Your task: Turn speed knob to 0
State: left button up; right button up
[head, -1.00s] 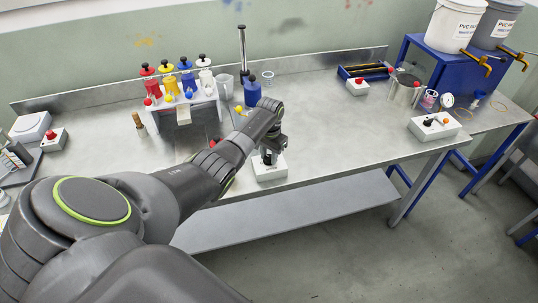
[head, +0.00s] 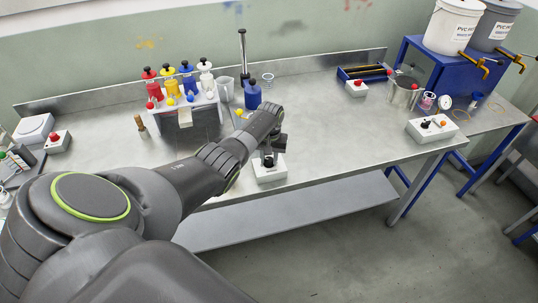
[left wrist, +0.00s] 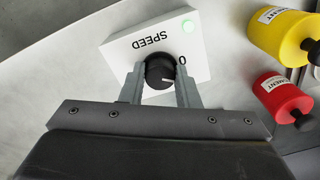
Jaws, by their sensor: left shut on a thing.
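The white speed box (head: 270,174) stands near the front edge of the table, under my left gripper. A pale mark on the knob points to the right in that view, somewhat below the printed 0. In the head view the arm partly hides the knob and my left gripper (head: 268,156).
Red, yellow, blue and white bottles (head: 178,80) stand on a rack behind and left of the box. A blue bottle (head: 252,95) stands behind the arm. Another white box (head: 432,129) with controls is at the right. The table's middle right is clear.

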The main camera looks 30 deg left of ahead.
aim_at(269, 159)
pick_arm(q)
jog(key=n+p, duration=0.1)
jog(key=n, duration=0.2)
jog(key=shift+r+n, duration=0.1)
jog(key=shift+n, duration=0.2)
jog(key=shift+n+p, duration=0.3)
jog(key=shift+n, duration=1.2)
jog(key=shift+w, duration=0.1)
jog(key=o, duration=1)
jog(key=shift+r, duration=0.35)
notch_tip(269, 159, up, 5)
jog(key=shift+f+p, duration=0.15)
jog(key=shift+p, duration=0.65)
notch_tip(269, 159, up, 12)
jog(key=shift+w+d+f+b, duration=0.1)
jog(key=shift+b, duration=0.85)
